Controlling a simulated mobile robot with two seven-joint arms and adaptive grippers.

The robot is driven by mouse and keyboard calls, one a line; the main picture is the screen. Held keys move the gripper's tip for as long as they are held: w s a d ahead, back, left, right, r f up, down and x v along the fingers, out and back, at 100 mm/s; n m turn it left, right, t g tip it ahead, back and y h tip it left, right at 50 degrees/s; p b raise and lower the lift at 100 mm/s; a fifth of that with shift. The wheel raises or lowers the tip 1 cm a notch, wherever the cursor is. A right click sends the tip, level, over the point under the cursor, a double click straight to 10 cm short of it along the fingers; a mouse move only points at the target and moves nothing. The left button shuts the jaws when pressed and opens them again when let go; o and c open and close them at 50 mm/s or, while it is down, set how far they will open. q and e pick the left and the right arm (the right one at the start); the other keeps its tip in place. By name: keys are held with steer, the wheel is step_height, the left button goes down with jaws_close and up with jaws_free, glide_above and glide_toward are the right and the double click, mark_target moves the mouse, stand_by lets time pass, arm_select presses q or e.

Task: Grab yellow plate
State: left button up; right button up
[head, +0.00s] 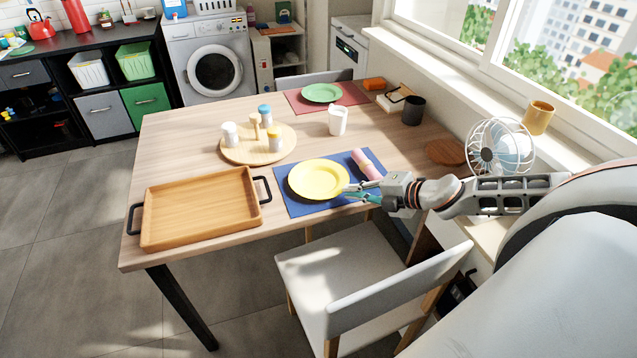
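The yellow plate (318,179) lies flat on a blue placemat (292,208) near the front edge of the wooden table. My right gripper (346,191) comes in from the right, with its fingertips at the plate's right rim. The fingers are small in the view. I cannot tell whether they touch the rim or hold it. My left gripper is not in view.
A rolled pink napkin (367,164) lies just behind my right gripper. A wooden tray (200,208) with black handles is left of the placemat. A round board (258,150) with shakers and a white cup (337,121) stand behind. A white chair (345,265) is in front.

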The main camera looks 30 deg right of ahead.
steer(key=shift+x, duration=1.3)
steer(key=shift+s, duration=0.1)
jaws_close()
steer(key=shift+r, duration=0.5)
step_height(320, 180, up, 19)
steer(key=p, duration=0.8)
